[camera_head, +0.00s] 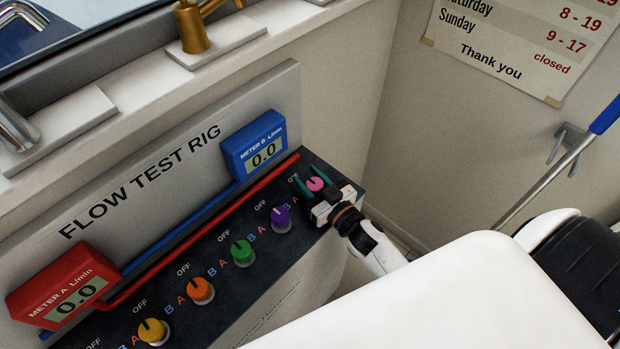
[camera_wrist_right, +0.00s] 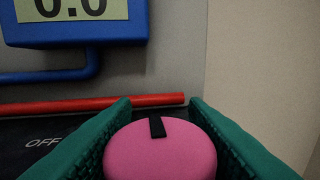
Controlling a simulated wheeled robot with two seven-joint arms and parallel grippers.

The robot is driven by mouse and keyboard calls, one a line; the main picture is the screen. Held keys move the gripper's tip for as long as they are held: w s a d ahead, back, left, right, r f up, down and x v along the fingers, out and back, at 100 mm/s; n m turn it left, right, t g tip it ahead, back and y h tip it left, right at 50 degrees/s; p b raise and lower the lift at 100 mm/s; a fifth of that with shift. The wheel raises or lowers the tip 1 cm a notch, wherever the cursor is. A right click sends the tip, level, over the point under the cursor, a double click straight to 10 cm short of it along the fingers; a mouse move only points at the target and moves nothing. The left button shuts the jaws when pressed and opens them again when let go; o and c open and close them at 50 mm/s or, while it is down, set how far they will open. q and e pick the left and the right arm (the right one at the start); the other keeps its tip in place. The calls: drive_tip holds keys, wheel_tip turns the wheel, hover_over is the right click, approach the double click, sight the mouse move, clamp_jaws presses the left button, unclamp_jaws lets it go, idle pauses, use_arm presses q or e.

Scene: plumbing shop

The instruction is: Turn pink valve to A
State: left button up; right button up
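The pink valve (camera_head: 315,184) is the last knob at the right end of the dark panel. It also fills the lower middle of the right wrist view (camera_wrist_right: 160,152), its black pointer mark at the far edge, toward the red pipe. My right gripper (camera_head: 314,182) has its green fingers on either side of the pink valve. In the right wrist view the fingers (camera_wrist_right: 160,135) stand close to both sides of the knob; I cannot tell whether they press on it. The valve's A and B letters are mostly hidden by the gripper. My left gripper is not in view.
Purple (camera_head: 281,219), green (camera_head: 243,252), orange (camera_head: 201,290) and yellow (camera_head: 153,331) knobs line the panel to the left. Red meter A (camera_head: 66,288) and blue meter B (camera_head: 255,145) both read 0.0. A wall stands close on the right.

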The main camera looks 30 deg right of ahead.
drive_tip(key=c, duration=0.5)
